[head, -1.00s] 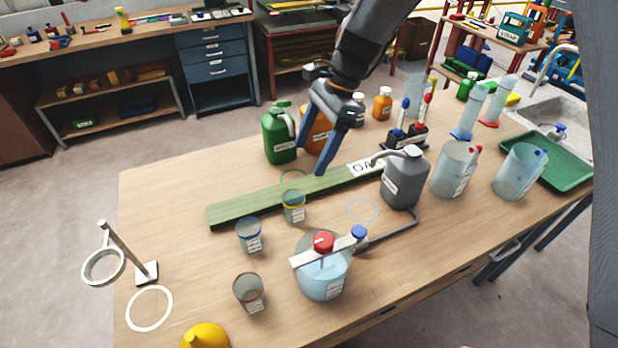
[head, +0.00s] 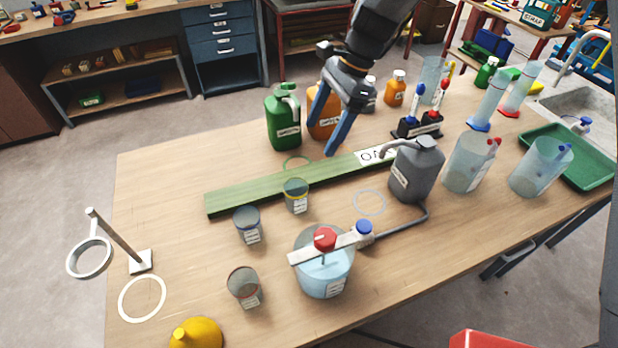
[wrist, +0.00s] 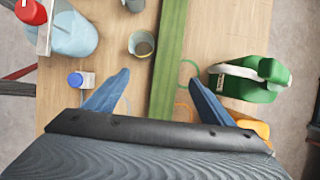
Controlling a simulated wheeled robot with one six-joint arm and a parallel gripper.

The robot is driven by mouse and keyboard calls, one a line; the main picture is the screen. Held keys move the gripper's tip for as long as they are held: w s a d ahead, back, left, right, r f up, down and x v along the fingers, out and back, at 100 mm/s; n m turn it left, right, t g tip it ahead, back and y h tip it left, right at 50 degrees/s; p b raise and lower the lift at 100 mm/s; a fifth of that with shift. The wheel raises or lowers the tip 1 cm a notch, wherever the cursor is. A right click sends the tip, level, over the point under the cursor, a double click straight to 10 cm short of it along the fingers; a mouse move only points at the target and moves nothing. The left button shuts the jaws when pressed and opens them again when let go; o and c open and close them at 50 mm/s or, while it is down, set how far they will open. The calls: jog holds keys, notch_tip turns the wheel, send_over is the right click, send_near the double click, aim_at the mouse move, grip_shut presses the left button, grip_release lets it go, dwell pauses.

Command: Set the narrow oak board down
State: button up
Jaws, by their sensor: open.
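The narrow oak board (head: 245,195) is a long green plank lying flat along the table, with a white label reading "OA" near its right end. That end passes behind the grey jug. My gripper (head: 320,149) is open and empty above the board's back edge. In the wrist view my gripper (wrist: 158,80) has its fingers spread on either side of the board (wrist: 168,60), with a gap between them and it.
A green jerrycan (head: 284,120) and an orange bottle (head: 322,118) stand behind the board. The grey jug (head: 412,175) and a capped blue-liquid vessel (head: 323,270) stand in front. A ring stand (head: 140,262) is at left. The table's left back area is clear.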

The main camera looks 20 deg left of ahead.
jog(key=b, duration=0.8)
send_near(309, 173)
jog(key=shift+s+d+f, duration=0.15)
jog(key=shift+f, duration=0.35)
jog(key=shift+p+x, duration=1.7)
jog(key=shift+x, duration=2.15)
jog(key=shift+a, duration=0.2)
jog(key=c, duration=1.6)
jog(key=shift+r, duration=0.1)
jog(key=c, duration=0.4)
jog(key=shift+o, duration=0.2)
jog(key=shift+r, duration=0.15)
